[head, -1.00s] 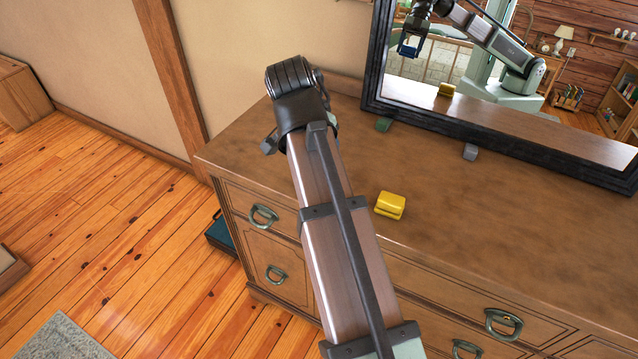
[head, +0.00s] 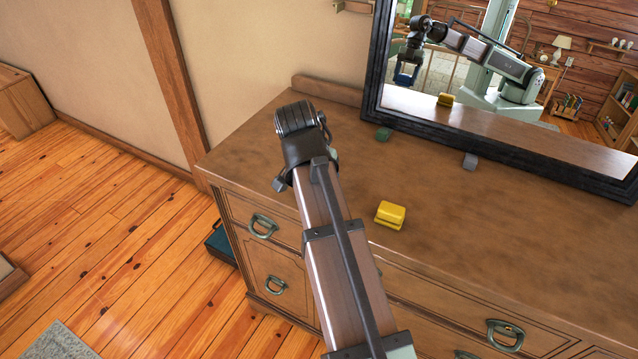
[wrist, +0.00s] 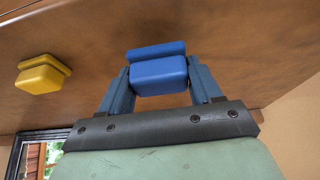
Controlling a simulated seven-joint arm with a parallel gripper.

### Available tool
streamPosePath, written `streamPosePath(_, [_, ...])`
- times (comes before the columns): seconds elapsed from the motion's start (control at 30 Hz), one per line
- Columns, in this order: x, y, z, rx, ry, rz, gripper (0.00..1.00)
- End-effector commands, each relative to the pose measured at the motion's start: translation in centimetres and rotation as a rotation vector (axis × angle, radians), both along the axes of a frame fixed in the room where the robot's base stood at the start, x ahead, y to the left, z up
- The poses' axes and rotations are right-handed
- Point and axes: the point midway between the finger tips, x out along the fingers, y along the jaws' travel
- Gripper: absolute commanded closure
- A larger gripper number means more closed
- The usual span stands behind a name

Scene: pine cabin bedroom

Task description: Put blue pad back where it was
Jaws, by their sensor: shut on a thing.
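The blue pad (wrist: 160,75) is held between the two blue-grey fingers of my gripper (wrist: 162,84) in the wrist view. My gripper is shut on its sides, and the brown dresser top (wrist: 240,50) lies beyond it. In the head view my own wrist hides the gripper and pad. The mirror (head: 545,137) reflects the gripper with the blue pad, held in the air above the dresser's left part. How high it is above the top I cannot tell exactly.
A yellow block (head: 390,214) sits on the dresser top (head: 480,230), right of my arm; it also shows in the wrist view (wrist: 42,76). The dresser's right part is clear.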

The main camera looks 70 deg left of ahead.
Motion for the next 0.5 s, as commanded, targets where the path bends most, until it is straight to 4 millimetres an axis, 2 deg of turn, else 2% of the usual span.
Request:
streamPosePath(0.23, [0.0,-0.1,-2.8,0.000,0.000,0.000,0.61])
streamPosePath(0.5, [0.0,0.0,-3.0,0.001,0.000,0.000,0.61])
